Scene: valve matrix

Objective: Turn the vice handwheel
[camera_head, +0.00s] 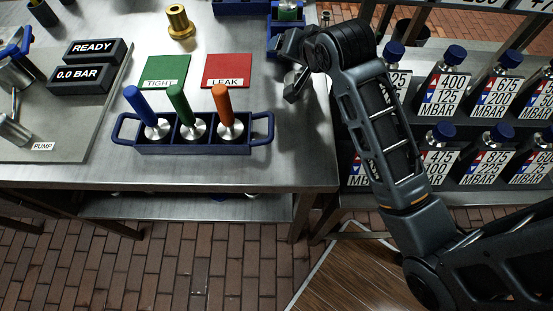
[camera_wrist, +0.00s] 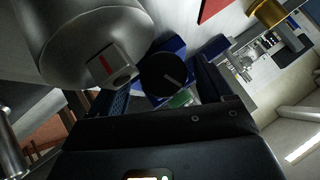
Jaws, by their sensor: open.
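The vice (camera_head: 286,28) is blue and stands at the back right of the steel table, with a green piece in it. Its handwheel shows in the wrist view as a round black disc (camera_wrist: 165,75) with a pale line on its face. Blue vice parts (camera_wrist: 174,45) show behind the disc. My gripper (camera_head: 284,68) is open at the table's right edge, in front of the vice. In the wrist view my gripper (camera_wrist: 168,88) has its fingers on either side of the disc. I cannot tell whether they touch it. In the head view the handwheel is hidden behind my gripper.
A blue rack (camera_head: 190,146) holds blue, green and orange-handled tools. Green TIGHT (camera_head: 165,71) and red LEAK (camera_head: 228,70) pads lie behind it. Labelled bottles (camera_head: 442,82) stand right.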

